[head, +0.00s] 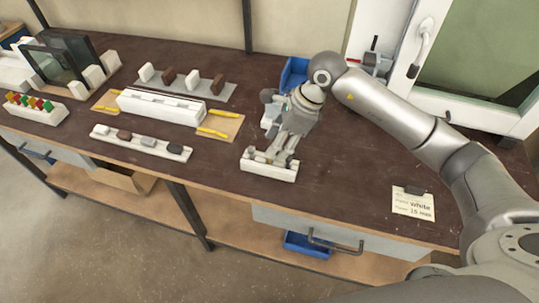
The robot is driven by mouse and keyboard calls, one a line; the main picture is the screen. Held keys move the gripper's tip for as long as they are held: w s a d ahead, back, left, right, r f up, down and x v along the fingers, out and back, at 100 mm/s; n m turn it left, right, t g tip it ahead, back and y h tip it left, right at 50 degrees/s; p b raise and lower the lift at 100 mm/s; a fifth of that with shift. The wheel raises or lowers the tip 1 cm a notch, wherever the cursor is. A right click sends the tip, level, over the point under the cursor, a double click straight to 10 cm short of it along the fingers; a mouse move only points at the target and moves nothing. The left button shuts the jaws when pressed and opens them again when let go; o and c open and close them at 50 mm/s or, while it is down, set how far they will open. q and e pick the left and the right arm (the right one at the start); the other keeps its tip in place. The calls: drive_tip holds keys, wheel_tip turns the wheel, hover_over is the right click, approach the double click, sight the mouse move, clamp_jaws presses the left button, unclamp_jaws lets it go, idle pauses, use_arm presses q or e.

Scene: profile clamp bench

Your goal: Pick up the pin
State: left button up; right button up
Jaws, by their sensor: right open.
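My right gripper (283,155) reaches down over a small white tray (269,171) near the middle of the bench. It is open, with its fingertips low at the tray. Small grey and brownish pieces show around the fingers inside the tray. I cannot tell which of them is the pin, as the fingers partly hide them. My left gripper is not in view.
A white profile block (160,106) lies on a board with yellow strips to the left. A white strip with several small parts (140,143) lies in front of it. A note card (413,203) is at right. A blue bin (294,73) stands behind my arm. The bench between tray and card is clear.

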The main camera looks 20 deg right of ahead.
sight(270, 161)
drive_tip(key=p+x, duration=0.1)
drive_tip(key=x, duration=0.2)
drive_tip(key=shift+a+f+p, duration=0.25)
drive_tip(key=shift+f+p, duration=0.05)
drive_tip(key=shift+p, duration=0.1)
drive_tip(key=shift+w+a+f, duration=0.1)
drive_tip(key=shift+a+f, duration=0.05)
drive_tip(key=shift+f, duration=0.4)
clamp_jaws()
